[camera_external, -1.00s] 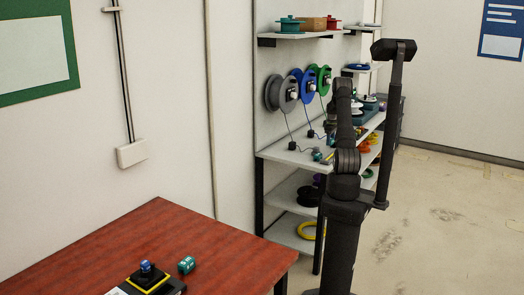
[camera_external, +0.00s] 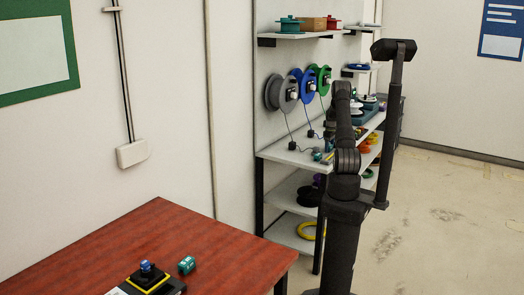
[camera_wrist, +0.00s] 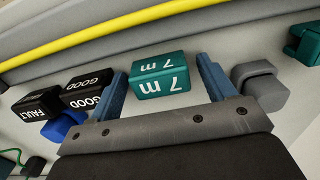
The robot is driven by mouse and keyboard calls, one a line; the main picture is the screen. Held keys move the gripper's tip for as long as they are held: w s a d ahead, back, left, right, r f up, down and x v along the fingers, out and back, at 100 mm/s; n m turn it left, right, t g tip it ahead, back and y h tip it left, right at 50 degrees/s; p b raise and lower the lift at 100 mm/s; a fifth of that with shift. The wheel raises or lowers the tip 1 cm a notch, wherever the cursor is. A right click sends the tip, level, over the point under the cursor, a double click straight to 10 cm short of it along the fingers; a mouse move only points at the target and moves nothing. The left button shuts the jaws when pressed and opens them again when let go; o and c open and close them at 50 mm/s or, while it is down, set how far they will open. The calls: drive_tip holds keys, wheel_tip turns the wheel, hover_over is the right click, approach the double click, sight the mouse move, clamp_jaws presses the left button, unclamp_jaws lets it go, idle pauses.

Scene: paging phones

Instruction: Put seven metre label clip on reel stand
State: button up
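The seven metre label clip (camera_wrist: 160,77) is a teal block with white "7 m" on two faces, seen in the wrist view. It lies on a pale surface. My gripper (camera_wrist: 160,66) is open, with one blue finger on each side of the clip and gaps visible between fingers and clip. In the external view my arm hides the gripper and most of that spot. A grey reel (camera_external: 281,93), a blue reel (camera_external: 303,86) and a green reel (camera_external: 322,79) hang above the shelf bench. I cannot tell a separate reel stand.
Black "GOOD" (camera_wrist: 88,91) and "FAULT" (camera_wrist: 37,104) blocks lie left of the clip, a grey block (camera_wrist: 259,86) right. A yellow strip (camera_wrist: 120,28) runs beyond. A red table (camera_external: 110,240) in front holds a teal block (camera_external: 187,265) and a black-yellow device (camera_external: 150,280).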

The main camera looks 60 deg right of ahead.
sight(330, 145)
wheel_tip(330, 145, up, 12)
drive_tip(key=shift+r, duration=0.2)
idle(0.4)
drive_tip(key=shift+f, duration=0.1)
drive_tip(key=shift+f, duration=4.35)
drive_tip(key=shift+f, duration=0.15)
